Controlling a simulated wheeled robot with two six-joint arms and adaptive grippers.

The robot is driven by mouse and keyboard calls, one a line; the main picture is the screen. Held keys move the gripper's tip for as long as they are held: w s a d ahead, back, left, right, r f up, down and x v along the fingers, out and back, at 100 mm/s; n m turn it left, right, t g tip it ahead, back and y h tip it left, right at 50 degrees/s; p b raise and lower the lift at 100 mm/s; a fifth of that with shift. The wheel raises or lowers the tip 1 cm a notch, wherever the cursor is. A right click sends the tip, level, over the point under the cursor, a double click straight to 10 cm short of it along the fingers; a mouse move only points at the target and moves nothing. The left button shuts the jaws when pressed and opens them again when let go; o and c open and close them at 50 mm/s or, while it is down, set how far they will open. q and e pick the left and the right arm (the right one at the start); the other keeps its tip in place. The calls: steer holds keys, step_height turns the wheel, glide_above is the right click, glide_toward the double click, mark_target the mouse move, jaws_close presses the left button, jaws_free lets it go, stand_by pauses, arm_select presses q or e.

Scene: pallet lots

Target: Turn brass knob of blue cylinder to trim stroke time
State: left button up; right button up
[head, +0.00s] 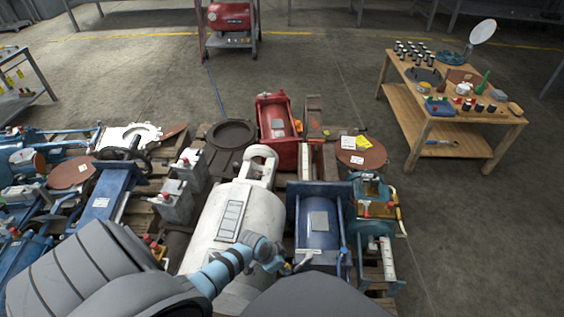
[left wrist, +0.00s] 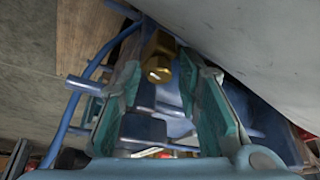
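The blue cylinder (head: 320,232) lies on a pallet right of the big white cylinder in the head view, with a grey plate on its top. My left gripper (head: 284,266) is at its near left side, beside the white cylinder. In the left wrist view the brass knob (left wrist: 158,70) shows between and just beyond the tips of my left gripper (left wrist: 160,85). Its teal-padded fingers stand apart, one on each side. I cannot tell whether either finger touches the knob. The knob's base is partly hidden. My right gripper is not in view.
The white cylinder (head: 245,212) lies close on the left. A red unit (head: 278,122) stands behind, and a smaller blue-green unit (head: 374,240) sits to the right. A wooden table (head: 410,95) with small parts stands at the right. The floor between is clear.

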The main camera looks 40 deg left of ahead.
arm_select(q)
steer(key=shift+r, duration=0.1)
steer(key=v, duration=1.1)
steer(key=shift+s+r, duration=0.3)
steer(key=shift+r, duration=0.05)
steer(key=shift+a, duration=0.1)
